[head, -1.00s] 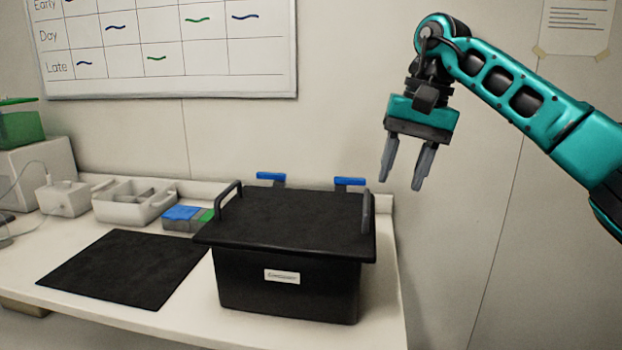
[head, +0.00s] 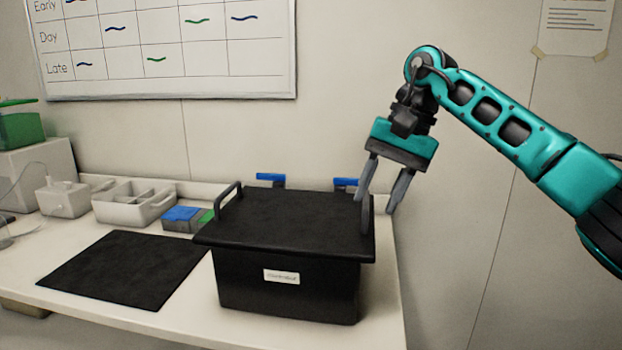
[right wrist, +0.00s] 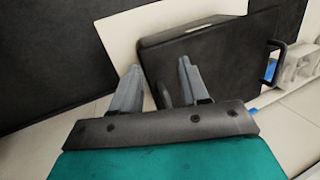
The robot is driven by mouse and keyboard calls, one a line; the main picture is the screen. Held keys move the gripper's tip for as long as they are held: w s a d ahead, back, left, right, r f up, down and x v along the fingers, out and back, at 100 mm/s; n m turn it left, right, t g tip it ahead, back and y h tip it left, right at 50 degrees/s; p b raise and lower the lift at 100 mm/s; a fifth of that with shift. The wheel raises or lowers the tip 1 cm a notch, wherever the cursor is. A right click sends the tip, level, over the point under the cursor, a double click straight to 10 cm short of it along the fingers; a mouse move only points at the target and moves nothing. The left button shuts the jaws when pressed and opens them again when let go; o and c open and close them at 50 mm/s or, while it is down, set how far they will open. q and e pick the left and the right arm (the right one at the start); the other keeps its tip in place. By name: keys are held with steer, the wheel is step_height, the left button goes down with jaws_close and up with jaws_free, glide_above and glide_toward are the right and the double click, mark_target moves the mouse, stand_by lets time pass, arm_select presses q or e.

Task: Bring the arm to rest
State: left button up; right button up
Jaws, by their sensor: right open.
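My right arm, teal and black, comes in from the right in the head view. Its right gripper (head: 376,206) points down, open and empty, in front of the right handle (head: 367,214) of the black lidded box (head: 290,290). The fingers overlap that handle in the picture; whether they touch it I cannot tell. In the right wrist view, the open fingers of the right gripper (right wrist: 160,85) show with the box's black lid (right wrist: 205,58) beyond and a handle between them. My left gripper is not in view.
The box stands on a white bench (head: 130,312) near its right end. A black mat (head: 125,268) lies left of it. Behind are a blue-topped block (head: 182,217), a grey divided tray (head: 130,208) and blue clips (head: 271,177). Right of the bench is open space before the wall.

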steer(key=s+a+f+m+g+y, duration=0.1)
steer(key=s+a+f+m+y, duration=0.3)
steer(key=a+f+m+y, duration=0.25)
steer(key=s+a+f+m+g+y, duration=0.1)
steer(key=s+a+f+m+y, duration=0.3)
steer(key=a+y, duration=0.45)
steer(key=d+f+n+t+h, duration=0.5)
steer(key=n+t, duration=0.5)
steer(key=n, duration=0.7)
steer(key=d+f+n+t+h, duration=0.2)
steer(key=d+f+n+t, duration=0.6)
steer(key=n, duration=0.9)
steer(key=s+d+f+m+g+h+p, duration=0.1)
steer(key=s+d+f+m+h, duration=0.3)
steer(key=s+f+m, duration=0.4)
steer(key=s+d+f+m+g+h+p, duration=0.1)
steer(key=s+d+f+m+g+h, duration=0.3)
steer(key=s+f+m, duration=0.4)
steer(key=shift+s+d+f+m+h+p, duration=0.15)
steer(key=shift+s+d+m+h+p, duration=0.25)
steer(key=shift+s+m+h, duration=0.65)
